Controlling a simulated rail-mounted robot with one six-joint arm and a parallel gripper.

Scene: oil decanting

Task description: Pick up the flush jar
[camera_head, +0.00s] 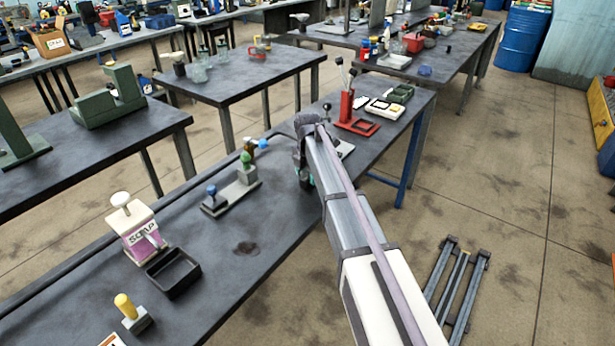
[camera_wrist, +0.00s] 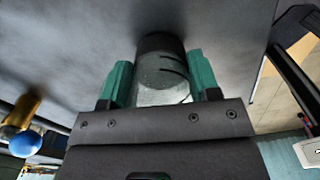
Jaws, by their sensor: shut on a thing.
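My gripper (camera_wrist: 160,85) has teal fingers on both sides of a clear, greyish cylindrical jar with a dark end (camera_wrist: 158,75), which I take to be the flush jar. The fingers are shut on the jar. Dark curved marks show on the jar's side. In the head view my gripper (camera_head: 304,170) is over the right edge of the long front bench, mostly hidden by my arm. The jar cannot be made out there. Whether the jar touches the bench top is unclear.
A blue ball (camera_wrist: 25,143) shows left in the wrist view.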

